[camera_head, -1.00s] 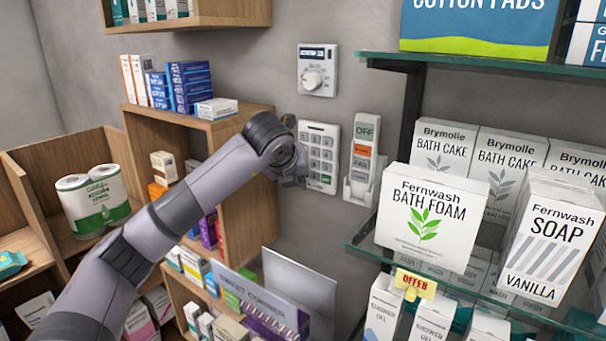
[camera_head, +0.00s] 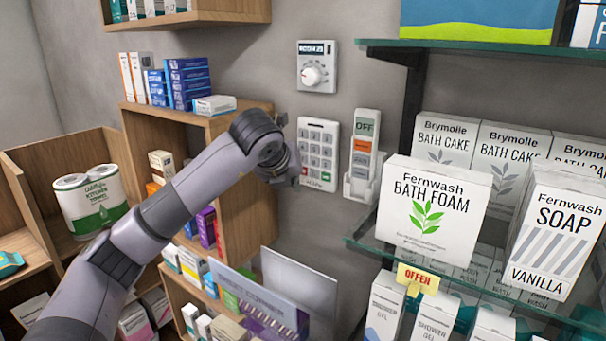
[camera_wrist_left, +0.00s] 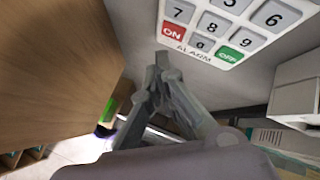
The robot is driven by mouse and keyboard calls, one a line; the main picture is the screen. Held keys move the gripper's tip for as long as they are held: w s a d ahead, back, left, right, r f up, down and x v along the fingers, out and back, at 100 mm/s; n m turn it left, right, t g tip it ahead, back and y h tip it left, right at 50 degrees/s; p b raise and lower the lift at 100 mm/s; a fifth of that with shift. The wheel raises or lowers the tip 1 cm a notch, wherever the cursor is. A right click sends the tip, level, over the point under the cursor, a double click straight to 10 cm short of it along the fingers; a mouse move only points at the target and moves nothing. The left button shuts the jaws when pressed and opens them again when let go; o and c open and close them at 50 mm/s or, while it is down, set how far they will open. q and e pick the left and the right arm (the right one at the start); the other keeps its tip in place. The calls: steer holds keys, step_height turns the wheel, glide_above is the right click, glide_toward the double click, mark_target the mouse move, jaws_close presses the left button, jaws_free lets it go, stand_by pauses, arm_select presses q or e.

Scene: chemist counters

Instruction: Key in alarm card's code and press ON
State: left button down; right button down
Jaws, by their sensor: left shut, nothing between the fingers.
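The white alarm keypad (camera_head: 318,150) is on the grey wall, with rows of grey number keys. In the left wrist view its lower part (camera_wrist_left: 200,50) shows 7, 8, 9 and 0, a red ON key (camera_wrist_left: 172,33) and a green OFF key (camera_wrist_left: 229,56). My left gripper (camera_wrist_left: 162,62) is shut and empty, its tips just below the keypad's lower left edge, under ON; they look apart from the keys. In the head view the left gripper (camera_head: 290,169) is largely hidden by its wrist. I cannot make out a card with a code. My right gripper is not in view.
A white remote (camera_head: 364,140) marked OFF sits in a wall holder right of the keypad. A dial thermostat (camera_head: 316,67) is above. A wooden shelf (camera_head: 235,190) stands close left, and a glass shelf (camera_head: 460,285) with boxes is at right.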

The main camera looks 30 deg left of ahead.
arm_select(q)
steer(key=s+b, duration=0.2)
steer(key=s, duration=0.2)
steer(key=shift+s+a, duration=0.1)
steer(key=shift+a, duration=0.1)
steer(key=shift+f, duration=0.1)
stand_by(0.6)
